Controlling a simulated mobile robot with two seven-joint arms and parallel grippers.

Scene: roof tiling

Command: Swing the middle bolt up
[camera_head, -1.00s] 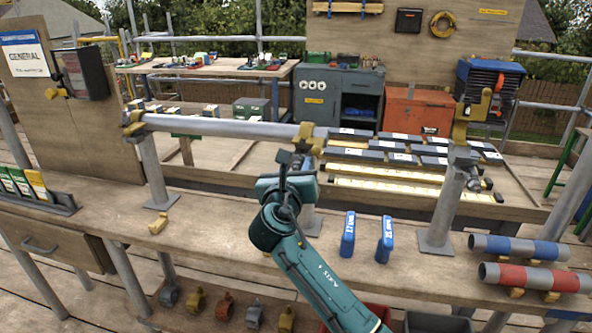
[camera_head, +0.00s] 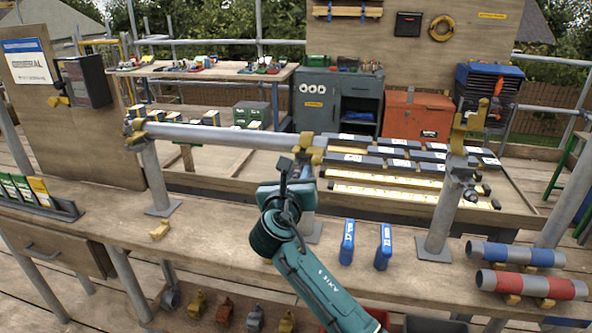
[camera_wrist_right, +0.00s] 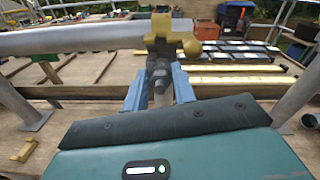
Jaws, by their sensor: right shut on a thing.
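The horizontal grey tube (camera_head: 215,135) rests on posts above the bench. A brass-yellow middle coupler (camera_head: 313,150) sits at its right end, above the middle post. My right gripper (camera_head: 296,172) is at this coupler. In the right wrist view, its two blue fingers are on either side of the grey middle bolt (camera_wrist_right: 159,76), just below the yellow coupler (camera_wrist_right: 170,42), and shut on it. The bolt's exact tilt is hard to tell. The left coupler (camera_head: 134,130) holds the tube's other end. The right coupler (camera_head: 468,125) stands with its yellow flap up and no tube in it. My left gripper is not in view.
Two blue upright tools (camera_head: 346,242) stand on the bench right of my arm. Blue-banded (camera_head: 515,254) and red-banded tubes (camera_head: 530,284) lie at the right. A loose yellow piece (camera_head: 159,230) lies at the left. Rows of tiles (camera_head: 400,165) lie behind.

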